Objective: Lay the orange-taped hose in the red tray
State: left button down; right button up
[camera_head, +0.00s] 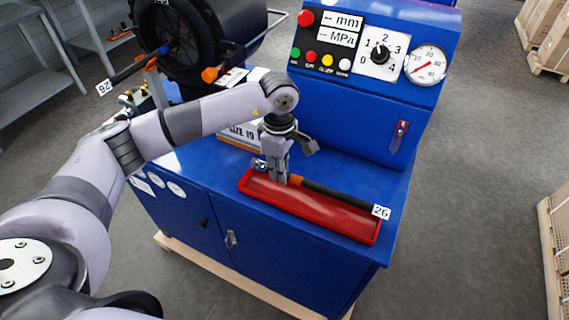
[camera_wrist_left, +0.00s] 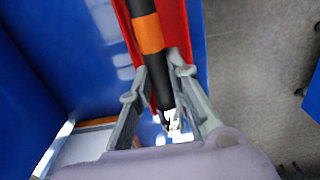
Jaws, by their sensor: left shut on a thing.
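The orange-taped hose (camera_head: 340,193) is black, with an orange band and a white tag reading 26 at its right end. My left gripper (camera_head: 275,178) is shut on it near its left end, close to the orange band. In the left wrist view the hose (camera_wrist_left: 147,34) runs between the two fingers (camera_wrist_left: 158,88). The long red tray (camera_head: 310,210) lies on the blue bench top directly below. The hose runs lengthwise along the tray, its tagged end over the right rim. I cannot tell if the hose touches the tray floor. My right gripper is out of view.
A blue machine panel (camera_head: 370,130) with a dial, gauge and buttons rises behind the tray. A box marked SIZE 19 (camera_head: 240,135) stands behind my left arm.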

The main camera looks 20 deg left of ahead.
aim_at(281, 195)
pick_arm(q)
notch_tip(281, 195, down, 3)
jog(key=shift+r+b, duration=0.2)
jog(key=shift+b, duration=0.35)
notch_tip(281, 195, down, 3)
jog(key=shift+f+b, duration=0.1)
jog(key=shift+b, duration=0.65)
jog(key=shift+f, duration=0.25)
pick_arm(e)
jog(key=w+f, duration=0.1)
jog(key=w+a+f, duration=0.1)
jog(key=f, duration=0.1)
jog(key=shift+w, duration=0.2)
pick_arm(q)
jog(key=shift+f+b, duration=0.5)
jog(key=shift+b, duration=0.05)
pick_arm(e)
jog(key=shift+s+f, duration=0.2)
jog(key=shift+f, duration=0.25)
pick_arm(q)
jog(key=c, duration=1.4)
grip_release()
jog(key=shift+c, duration=0.2)
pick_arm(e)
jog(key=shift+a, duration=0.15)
pick_arm(q)
jog(key=shift+s, duration=0.1)
